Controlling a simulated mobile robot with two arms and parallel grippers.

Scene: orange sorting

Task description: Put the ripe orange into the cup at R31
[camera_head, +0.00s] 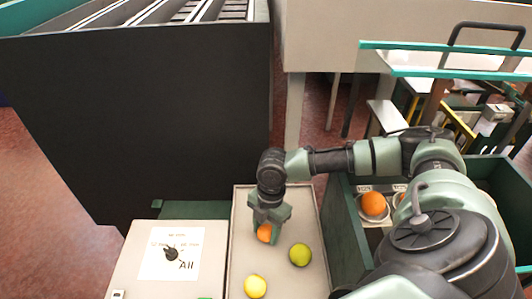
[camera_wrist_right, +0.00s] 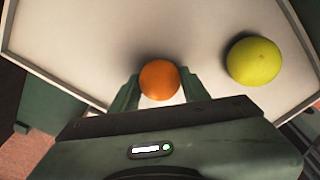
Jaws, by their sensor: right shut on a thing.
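An orange fruit (camera_head: 264,234) is in my right gripper (camera_head: 267,224) over the grey tray (camera_head: 238,262). The right wrist view shows the orange fruit (camera_wrist_right: 159,79) between the two fingers of the right gripper (camera_wrist_right: 157,90), which is shut on it. I cannot tell whether it touches the tray. A green fruit (camera_head: 300,254) and a yellow fruit (camera_head: 255,286) lie on the tray. At the right, another orange (camera_head: 373,204) sits in a cup in a dark green crate (camera_head: 340,215). Its labels are too small to read surely. My left gripper is not in view.
A white panel (camera_head: 135,262) with a black dial and the word "All" stands left of the tray. A tall black cabinet (camera_head: 150,110) rises behind it. My right arm hides part of the crate. A yellow-green fruit (camera_wrist_right: 254,61) lies right of the gripper in the wrist view.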

